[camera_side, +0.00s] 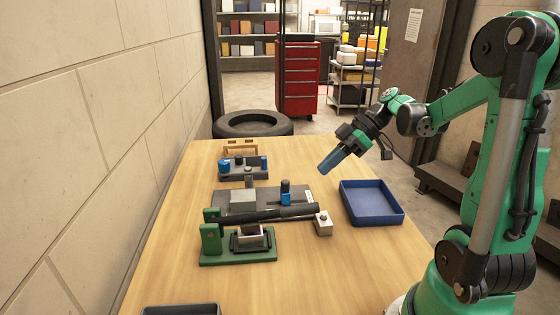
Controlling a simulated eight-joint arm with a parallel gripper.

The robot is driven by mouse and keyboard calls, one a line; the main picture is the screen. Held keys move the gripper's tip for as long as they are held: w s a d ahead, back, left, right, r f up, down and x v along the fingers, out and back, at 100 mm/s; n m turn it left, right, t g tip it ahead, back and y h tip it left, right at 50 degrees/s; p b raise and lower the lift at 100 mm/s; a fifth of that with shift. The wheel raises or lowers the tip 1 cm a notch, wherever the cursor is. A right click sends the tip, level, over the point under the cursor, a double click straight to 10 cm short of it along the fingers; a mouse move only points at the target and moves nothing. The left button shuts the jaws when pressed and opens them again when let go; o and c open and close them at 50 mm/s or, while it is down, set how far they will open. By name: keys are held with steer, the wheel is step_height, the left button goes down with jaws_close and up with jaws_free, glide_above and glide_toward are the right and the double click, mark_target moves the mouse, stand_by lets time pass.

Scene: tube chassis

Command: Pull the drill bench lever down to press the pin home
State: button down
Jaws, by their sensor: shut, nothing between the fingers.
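The drill bench lever (270,216) is a long dark bar running from the green upright bracket (211,232) on the left to a pale block (323,224) at its right end. It looks close to level. The bracket stands on a green base (238,256). A grey metal block (250,236) sits under the lever on this base. I cannot make out the pin. My gripper (325,170) is shut and empty. It is in the air above the table, behind and above the lever's right end, apart from it.
A blue tray (398,221) lies right of the lever. Behind the lever are a grey plate with a blue-and-black part (286,193), a grey fixture with blue pegs (242,171) and a wooden rack (240,149). A dark bin (181,309) is at front. The front middle is bare.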

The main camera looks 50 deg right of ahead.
step_height(320, 180, up, 6)
steer(key=g, duration=0.1)
steer(key=shift+h, duration=0.4)
steer(key=x, duration=0.3)
steer(key=s+x, duration=0.1)
steer(key=x, duration=0.3)
steer(key=s+f+x, duration=0.1)
steer(key=x, duration=0.2)
steer(key=shift+w+f, duration=0.1)
steer(key=shift+f, duration=0.8)
steer(key=shift+s+d+f, duration=0.15)
steer(key=shift+s+f, duration=0.05)
steer(key=shift+f, duration=0.45)
steer(key=shift+s+d+f, duration=0.1)
steer(key=shift+s+f, duration=0.1)
steer(key=shift+f, duration=0.5)
steer(key=shift+r, duration=0.1)
